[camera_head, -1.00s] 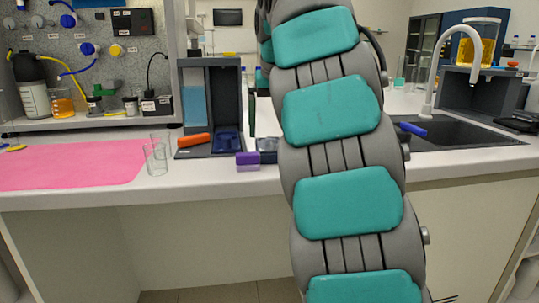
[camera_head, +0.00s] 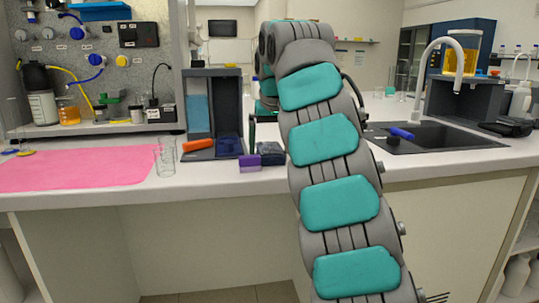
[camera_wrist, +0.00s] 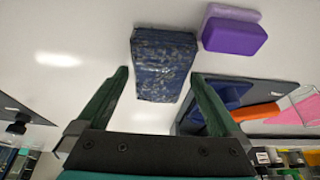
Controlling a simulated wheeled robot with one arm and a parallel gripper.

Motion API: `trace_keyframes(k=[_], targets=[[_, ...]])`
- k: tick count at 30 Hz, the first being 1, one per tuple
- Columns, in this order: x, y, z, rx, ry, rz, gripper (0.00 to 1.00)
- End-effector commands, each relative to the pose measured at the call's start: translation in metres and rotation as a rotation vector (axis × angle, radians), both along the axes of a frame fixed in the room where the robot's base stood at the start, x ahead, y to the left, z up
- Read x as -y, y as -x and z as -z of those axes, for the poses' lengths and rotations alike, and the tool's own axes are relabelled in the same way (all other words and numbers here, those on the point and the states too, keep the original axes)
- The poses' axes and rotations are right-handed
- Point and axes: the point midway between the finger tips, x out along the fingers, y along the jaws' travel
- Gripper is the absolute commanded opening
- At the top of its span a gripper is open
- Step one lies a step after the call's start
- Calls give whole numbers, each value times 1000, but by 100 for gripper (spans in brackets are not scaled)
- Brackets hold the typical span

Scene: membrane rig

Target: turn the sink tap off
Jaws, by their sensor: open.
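The white gooseneck sink tap (camera_head: 428,72) stands at the right in the head view, behind the left part of the dark sink (camera_head: 450,137). A blue bar (camera_head: 402,133) shows by the sink's left edge; I cannot tell if it is the tap's lever. No water stream can be made out. My gripper (camera_wrist: 160,76) is open in the wrist view, its two green fingers apart. It is over the white counter, left of the sink and away from the tap. A speckled dark blue block (camera_wrist: 163,62) lies below, in line with the gap; nothing is held.
A purple block (camera_head: 249,161) lies beside the speckled one. An amber tank (camera_head: 466,50) stands behind the tap. My arm covers the middle counter.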

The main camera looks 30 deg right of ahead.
Motion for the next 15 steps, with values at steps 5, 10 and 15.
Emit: trace_keyframes(k=[5,10,15], targets=[[0,0,1,0,0,0,100],[-1,0,3,1,1,-1,100],[0,0,5,1,1,-1,100]])
